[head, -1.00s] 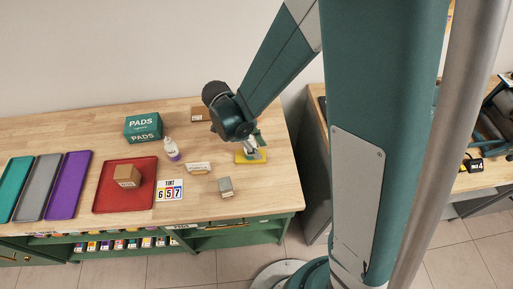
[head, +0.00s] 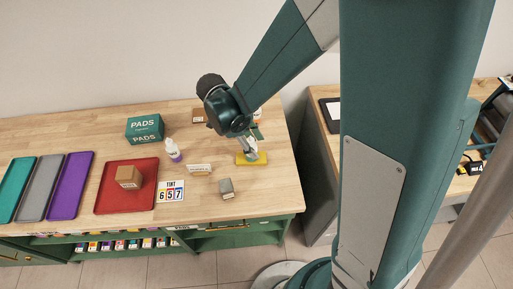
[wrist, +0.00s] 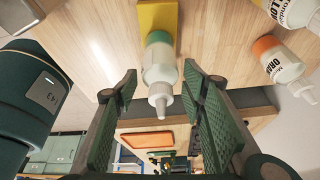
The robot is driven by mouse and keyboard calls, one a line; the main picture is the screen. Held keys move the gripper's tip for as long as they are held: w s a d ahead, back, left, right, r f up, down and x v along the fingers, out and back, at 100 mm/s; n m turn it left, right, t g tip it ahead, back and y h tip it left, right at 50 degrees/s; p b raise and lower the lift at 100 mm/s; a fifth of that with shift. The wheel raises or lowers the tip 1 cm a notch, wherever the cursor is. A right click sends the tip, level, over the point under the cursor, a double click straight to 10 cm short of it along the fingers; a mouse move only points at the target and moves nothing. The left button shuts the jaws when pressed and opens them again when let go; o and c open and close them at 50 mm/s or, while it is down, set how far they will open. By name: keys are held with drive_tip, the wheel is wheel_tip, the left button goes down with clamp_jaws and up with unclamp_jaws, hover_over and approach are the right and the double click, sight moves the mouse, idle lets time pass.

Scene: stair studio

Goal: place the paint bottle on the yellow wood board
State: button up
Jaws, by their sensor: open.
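The yellow wood board (head: 262,158) lies on the right part of the wooden counter, and its yellow surface shows at the top of the wrist view (wrist: 157,14). A white paint bottle (wrist: 160,73) with a green band near its base shows in the wrist view. Its base overlaps the board there and its nozzle points toward the camera. My gripper (head: 250,149) is low over the board. Its jaws are open, one on each side of the bottle, with gaps visible. In the head view my gripper mostly hides this bottle.
A white bottle with purple (head: 173,150) stands to the left, near the green PADS box (head: 145,128). An orange-banded bottle (wrist: 280,62) stands beside the board in the wrist view. A small grey block (head: 226,188), a label card (head: 200,169) and a red tray (head: 104,203) are nearer the front.

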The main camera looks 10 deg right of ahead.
drive_tip(key=v, duration=0.8)
drive_tip(key=shift+r+p, duration=0.3)
drive_tip(key=shift+p, duration=0.1)
drive_tip(key=shift+r, duration=0.1)
idle(0.4)
drive_tip(key=shift+s+d+r+n, duration=0.1)
drive_tip(key=shift+d+r+n, duration=0.3)
drive_tip(key=shift+d+r, duration=0.1)
drive_tip(key=s+d+r+n+t+y, duration=0.2)
drive_tip(key=s+d+r+n+t, duration=0.1)
drive_tip(key=s+d+r+n, duration=0.2)
drive_tip(key=s+d+r+n+t+y, duration=0.2)
drive_tip(key=s+d+r+n+t, duration=0.2)
drive_tip(key=d+r+n, duration=0.6)
drive_tip(key=s+d+n, duration=0.2)
drive_tip(key=d+n, duration=0.1)
drive_tip(key=n, duration=0.1)
drive_tip(key=shift+s+d+t+y, duration=0.3)
